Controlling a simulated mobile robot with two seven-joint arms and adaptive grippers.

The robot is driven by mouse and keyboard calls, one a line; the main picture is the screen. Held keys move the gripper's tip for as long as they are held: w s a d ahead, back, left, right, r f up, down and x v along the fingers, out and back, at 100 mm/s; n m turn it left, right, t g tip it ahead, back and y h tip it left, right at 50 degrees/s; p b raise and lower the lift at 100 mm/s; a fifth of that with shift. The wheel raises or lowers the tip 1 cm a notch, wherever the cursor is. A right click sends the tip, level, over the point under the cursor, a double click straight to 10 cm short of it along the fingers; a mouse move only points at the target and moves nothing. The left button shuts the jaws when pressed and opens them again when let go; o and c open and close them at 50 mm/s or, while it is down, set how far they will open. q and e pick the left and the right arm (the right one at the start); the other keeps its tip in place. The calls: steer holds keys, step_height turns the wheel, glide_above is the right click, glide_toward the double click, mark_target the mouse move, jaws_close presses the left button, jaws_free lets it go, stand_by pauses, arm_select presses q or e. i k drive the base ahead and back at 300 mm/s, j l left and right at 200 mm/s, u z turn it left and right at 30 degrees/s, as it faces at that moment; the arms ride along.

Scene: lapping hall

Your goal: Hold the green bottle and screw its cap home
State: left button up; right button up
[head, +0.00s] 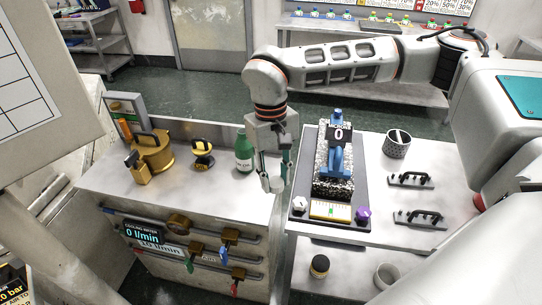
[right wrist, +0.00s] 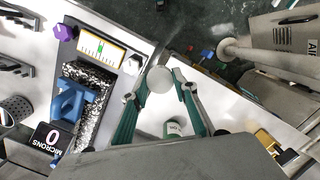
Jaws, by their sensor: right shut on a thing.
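The green bottle (head: 243,154) stands upright on the left bench, with a white label on its lower part and no white cap on its green top. My right gripper (head: 275,184) points down, to the right of the bottle and apart from it. It is shut on a round white cap (head: 276,185), held over the bench's right end. In the right wrist view the cap (right wrist: 160,86) sits between the green-sided fingertips. The bottle's label (right wrist: 175,126) shows partly behind the gripper there; the rest of the bottle is mostly hidden. My left gripper is not in view.
Brass vessels (head: 152,155) and a black-and-gold tool (head: 203,153) stand left of the bottle. Right of the gripper, a second table holds a blue micron gauge (head: 338,150) on a speckled block, and a speckled cup (head: 397,143). A narrow gap separates the benches.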

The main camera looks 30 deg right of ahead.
mark_target(244, 150)
steer(key=z, duration=0.7)
steer(key=k+l, duration=0.05)
